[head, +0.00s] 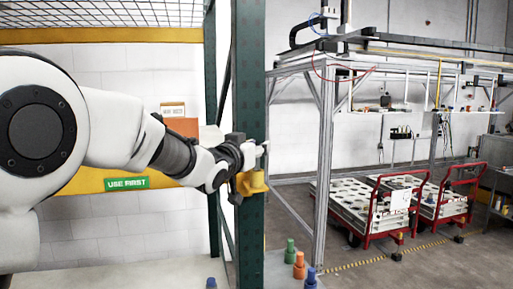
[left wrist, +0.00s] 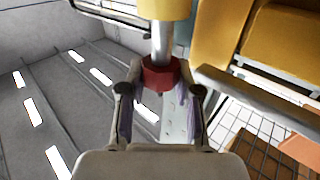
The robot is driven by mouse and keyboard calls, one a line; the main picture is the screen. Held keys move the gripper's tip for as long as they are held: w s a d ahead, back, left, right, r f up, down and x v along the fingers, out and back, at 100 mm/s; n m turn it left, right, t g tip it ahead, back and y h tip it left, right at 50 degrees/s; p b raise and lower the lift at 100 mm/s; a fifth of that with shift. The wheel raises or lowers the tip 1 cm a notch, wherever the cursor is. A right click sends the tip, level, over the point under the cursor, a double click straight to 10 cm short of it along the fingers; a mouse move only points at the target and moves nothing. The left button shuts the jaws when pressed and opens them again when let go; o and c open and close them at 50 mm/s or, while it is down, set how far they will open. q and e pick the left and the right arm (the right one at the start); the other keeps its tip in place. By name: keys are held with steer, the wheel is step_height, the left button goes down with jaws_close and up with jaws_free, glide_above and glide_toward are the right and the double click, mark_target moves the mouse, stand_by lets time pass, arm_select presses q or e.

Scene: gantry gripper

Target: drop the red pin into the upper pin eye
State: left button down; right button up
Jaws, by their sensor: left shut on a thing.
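My left gripper (left wrist: 157,92) is shut on the red pin (left wrist: 159,76), with a finger on each side of its red collar. The pin's bare metal shaft (left wrist: 162,42) runs from the collar to a yellow part (left wrist: 165,8) at the top of the left wrist view. I cannot tell whether the shaft enters this part or only overlaps it. In the head view my left gripper (head: 262,149) is at the green upright, just above a yellow bracket (head: 251,184) on it. The pin cannot be made out there. My right gripper is not in view.
The green rack upright (head: 250,80) stands beside my left arm. A yellow beam (head: 88,180) with a "USE FIRST" label (head: 127,183) runs behind the arm. Below stand green (head: 290,252), orange (head: 299,267) and blue (head: 310,279) pieces. Red carts (head: 400,211) are far right.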

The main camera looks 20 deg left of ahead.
arm_select(q)
steer(key=shift+f+b, duration=0.6)
steer(key=shift+f, duration=0.25)
steer(key=c, duration=0.9)
jaws_free()
steer(key=shift+r, duration=0.1)
steer(key=shift+o, duration=0.9)
steer(key=shift+s+d, duration=0.1)
